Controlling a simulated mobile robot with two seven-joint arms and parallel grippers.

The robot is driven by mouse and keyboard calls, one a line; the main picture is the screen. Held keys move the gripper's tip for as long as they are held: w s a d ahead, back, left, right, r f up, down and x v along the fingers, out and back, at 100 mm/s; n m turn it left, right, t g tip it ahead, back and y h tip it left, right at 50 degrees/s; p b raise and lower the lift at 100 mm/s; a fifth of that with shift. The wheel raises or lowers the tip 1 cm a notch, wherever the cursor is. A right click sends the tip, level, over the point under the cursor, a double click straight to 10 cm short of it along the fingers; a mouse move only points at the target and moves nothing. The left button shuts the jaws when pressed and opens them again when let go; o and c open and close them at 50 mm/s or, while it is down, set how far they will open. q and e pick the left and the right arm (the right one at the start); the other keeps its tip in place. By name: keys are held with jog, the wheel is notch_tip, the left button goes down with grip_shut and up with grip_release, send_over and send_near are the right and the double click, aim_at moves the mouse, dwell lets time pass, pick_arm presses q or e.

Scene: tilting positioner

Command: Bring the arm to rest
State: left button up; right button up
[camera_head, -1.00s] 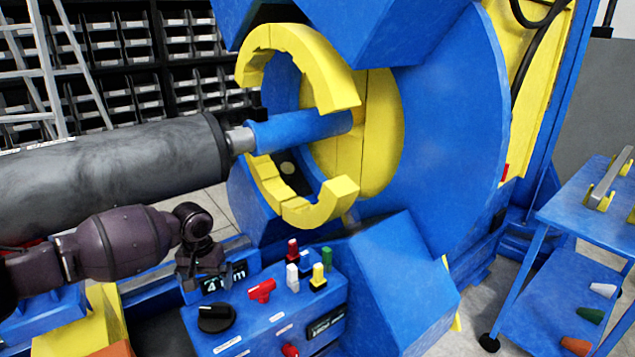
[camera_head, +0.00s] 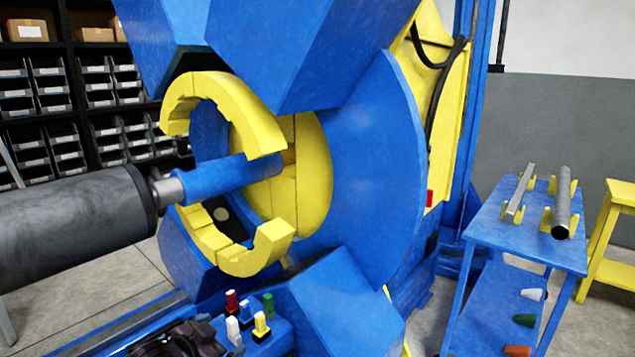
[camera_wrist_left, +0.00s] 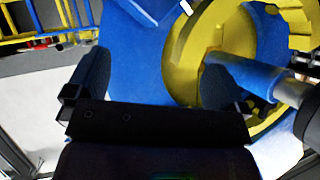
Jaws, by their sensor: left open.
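My left gripper (camera_wrist_left: 155,78) is open in the wrist view, with its two dark fingers spread apart and nothing between them. Beyond it are the positioner's blue plate (camera_wrist_left: 140,50) and yellow clamp ring (camera_wrist_left: 190,45). In the head view the dark end of my left arm (camera_head: 178,342) is cut off by the bottom edge, left of the blue control box (camera_head: 272,336). It hides part of that box, and its fingers cannot be made out there. My right gripper is in neither view.
A thick grey cylinder (camera_head: 75,215) with a blue tip (camera_head: 225,178) reaches into the yellow ring (camera_head: 240,95). Colored switches (camera_head: 260,324) stand on the control box. A blue cart (camera_head: 545,245) with bars stands at right, beside a yellow stand (camera_head: 615,240). Floor shows between cart and positioner.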

pick_arm(q)
jog(key=s+a+f+n+y, duration=0.1)
jog(key=s+f, duration=0.4)
jog(key=s, duration=0.5)
jog(key=s+a+f+n+y, duration=0.2)
jog(key=s+f, duration=0.3)
jog(key=s, duration=0.6)
jog(key=s+a+f+n+y, duration=0.2)
jog(key=s+a+f+n, duration=0.2)
jog(key=s, duration=0.6)
jog(key=shift+s+f, duration=0.25)
jog(key=shift+f, duration=0.5)
